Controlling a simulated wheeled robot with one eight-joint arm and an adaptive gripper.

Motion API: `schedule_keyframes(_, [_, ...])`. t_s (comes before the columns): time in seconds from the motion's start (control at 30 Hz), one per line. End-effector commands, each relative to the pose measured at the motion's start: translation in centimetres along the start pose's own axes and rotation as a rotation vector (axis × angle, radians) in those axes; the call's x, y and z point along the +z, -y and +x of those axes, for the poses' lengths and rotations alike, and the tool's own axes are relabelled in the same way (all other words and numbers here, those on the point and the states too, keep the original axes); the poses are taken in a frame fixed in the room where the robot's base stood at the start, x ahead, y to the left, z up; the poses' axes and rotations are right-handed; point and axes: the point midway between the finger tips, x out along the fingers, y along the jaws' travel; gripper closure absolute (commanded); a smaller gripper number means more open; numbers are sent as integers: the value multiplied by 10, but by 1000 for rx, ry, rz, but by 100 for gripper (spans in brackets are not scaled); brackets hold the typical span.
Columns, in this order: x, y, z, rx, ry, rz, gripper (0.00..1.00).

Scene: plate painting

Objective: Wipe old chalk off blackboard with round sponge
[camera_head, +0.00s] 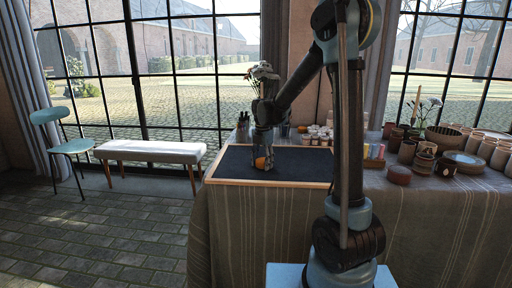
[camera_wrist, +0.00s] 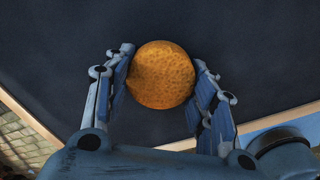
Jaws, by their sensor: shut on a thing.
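The round orange sponge (camera_wrist: 162,75) sits between the two fingers of my gripper (camera_wrist: 163,82) in the wrist view. My gripper is shut on it. In the head view the sponge (camera_head: 261,163) shows small at the lower end of my gripper (camera_head: 263,150), over the left part of the blackboard. The blackboard (camera_head: 300,164) is dark with a light wooden frame and lies flat on the table. I cannot tell whether the sponge touches the board. No clear chalk marks show on the visible surface. My arm hides part of the board's right side.
The cloth-covered table (camera_head: 430,215) holds small jars (camera_head: 316,136) behind the board. A bench (camera_head: 150,151) and a chair (camera_head: 72,146) are on the floor at left.

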Motion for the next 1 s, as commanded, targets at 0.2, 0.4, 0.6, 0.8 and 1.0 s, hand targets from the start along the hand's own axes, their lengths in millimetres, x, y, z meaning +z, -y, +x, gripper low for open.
schedule_keyframes(0.2, [8,14,-2,0,0,-7,79])
schedule_keyframes(0.4, [4,8,-3,0,0,-12,79])
schedule_keyframes(0.6, [-7,-7,-1,0,0,-10,79])
schedule_keyframes(0.8, [-14,-20,0,0,0,-2,79])
schedule_keyframes(1.0, [-15,-22,-19,0,0,5,79])
